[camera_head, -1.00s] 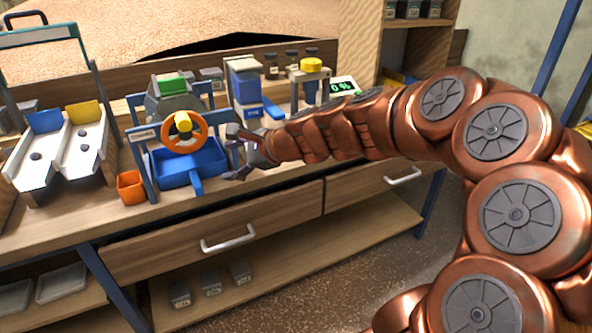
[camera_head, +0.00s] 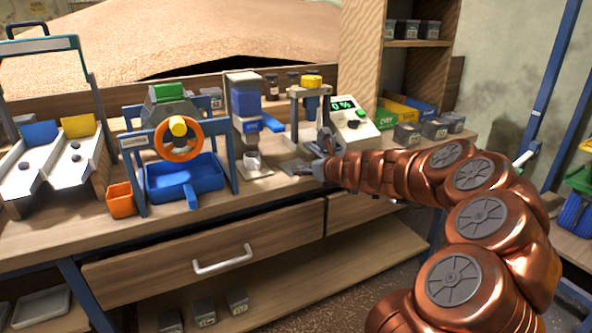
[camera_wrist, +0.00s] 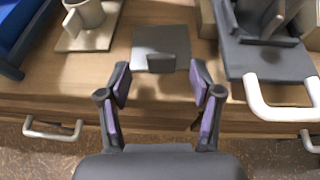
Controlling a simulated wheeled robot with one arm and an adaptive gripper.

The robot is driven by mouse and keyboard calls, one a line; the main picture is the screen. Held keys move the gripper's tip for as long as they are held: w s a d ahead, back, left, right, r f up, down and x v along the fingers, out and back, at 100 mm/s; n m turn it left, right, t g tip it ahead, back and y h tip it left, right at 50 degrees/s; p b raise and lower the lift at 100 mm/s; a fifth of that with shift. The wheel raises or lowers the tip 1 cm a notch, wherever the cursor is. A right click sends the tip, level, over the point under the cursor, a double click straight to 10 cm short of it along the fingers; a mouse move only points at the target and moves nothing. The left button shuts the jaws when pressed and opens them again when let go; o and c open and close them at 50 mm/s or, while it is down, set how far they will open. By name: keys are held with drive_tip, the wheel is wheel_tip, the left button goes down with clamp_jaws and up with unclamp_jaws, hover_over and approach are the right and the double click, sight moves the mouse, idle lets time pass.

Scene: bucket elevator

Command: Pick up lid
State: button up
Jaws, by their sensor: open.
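The lid (camera_wrist: 176,42) looks like a flat grey square plate with a short upright tab. In the wrist view it lies flat on the wooden bench near the front edge, ahead of my gripper (camera_wrist: 160,82). My fingers, with purple inner pads, are spread wide and empty. The tab lies roughly in line with the gap between them, beyond the fingertips and not touched. In the head view my gripper (camera_head: 310,158) is low over the bench, right of the small cup (camera_head: 253,160). The lid is hard to tell from my fingers there.
The cup (camera_wrist: 88,12) stands on a pale plate left of the lid. A dark grey stand with a white handle (camera_wrist: 282,110) is close on the right. A scale (camera_head: 350,122), small dark boxes (camera_head: 407,135) and a blue tray (camera_head: 182,178) are also on the bench.

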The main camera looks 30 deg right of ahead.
sight(303, 165)
drive_tip(key=shift+b+x, duration=0.4)
drive_tip(key=shift+x, duration=1.75)
drive_tip(key=shift+r, duration=0.2)
clamp_jaws()
drive_tip(key=shift+d, duration=0.1)
